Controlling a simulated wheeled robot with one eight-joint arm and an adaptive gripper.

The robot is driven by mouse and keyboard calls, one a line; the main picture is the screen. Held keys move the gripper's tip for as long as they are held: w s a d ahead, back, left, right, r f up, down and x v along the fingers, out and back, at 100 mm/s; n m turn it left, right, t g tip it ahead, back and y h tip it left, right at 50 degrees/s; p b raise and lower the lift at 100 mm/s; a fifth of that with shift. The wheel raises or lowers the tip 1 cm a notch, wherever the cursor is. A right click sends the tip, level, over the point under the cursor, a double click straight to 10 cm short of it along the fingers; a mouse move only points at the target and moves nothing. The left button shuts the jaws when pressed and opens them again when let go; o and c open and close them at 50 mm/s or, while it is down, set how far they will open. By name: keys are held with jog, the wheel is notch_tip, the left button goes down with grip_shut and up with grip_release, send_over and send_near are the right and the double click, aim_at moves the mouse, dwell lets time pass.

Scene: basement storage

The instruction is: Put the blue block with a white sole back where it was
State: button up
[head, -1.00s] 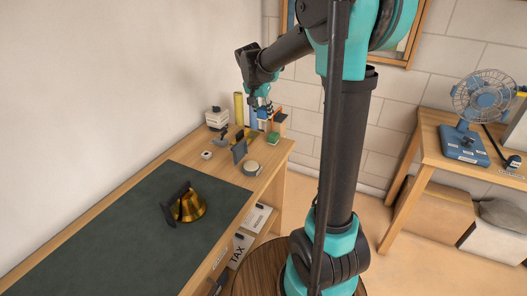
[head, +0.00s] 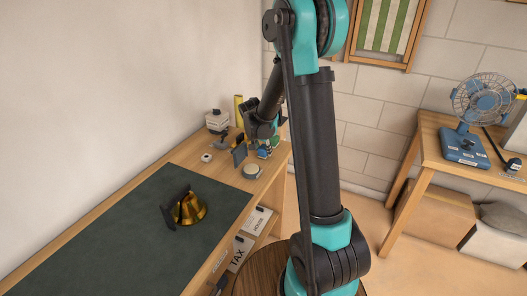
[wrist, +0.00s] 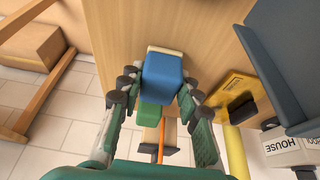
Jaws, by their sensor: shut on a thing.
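The blue block (wrist: 163,80) with its pale sole (wrist: 166,50) is between the two fingers of my gripper (wrist: 158,92) in the wrist view. My gripper is shut on it, with a finger on each side. In the head view my gripper (head: 264,145) is low over the far right end of the wooden bench (head: 215,246), with the blue block (head: 262,154) small beneath it. I cannot tell whether the sole touches the bench top. A green block (wrist: 149,114) shows partly behind the blue block in the wrist view.
A round tin (head: 252,170) and an upright grey-blue piece (head: 239,154) stand close to my gripper. A brass bell (head: 191,208) sits on the dark mat (head: 110,240).

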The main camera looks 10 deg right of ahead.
jog(key=shift+f, duration=0.2)
jog(key=o, duration=1)
jog(key=shift+f, duration=0.1)
jog(key=v, duration=1.1)
jog(key=s+d+f+n+y, duration=0.1)
jog(key=s+d+f+n, duration=0.1)
jog(key=s, duration=0.7)
jog(key=s+d+f+n+y, duration=0.1)
jog(key=s+d+f+n, duration=0.1)
jog(key=s, duration=0.6)
jog(key=s+d+f+n, duration=0.2)
jog(key=s+n, duration=0.1)
jog(key=s, duration=0.6)
jog(key=shift+s+d+f+y, duration=0.4)
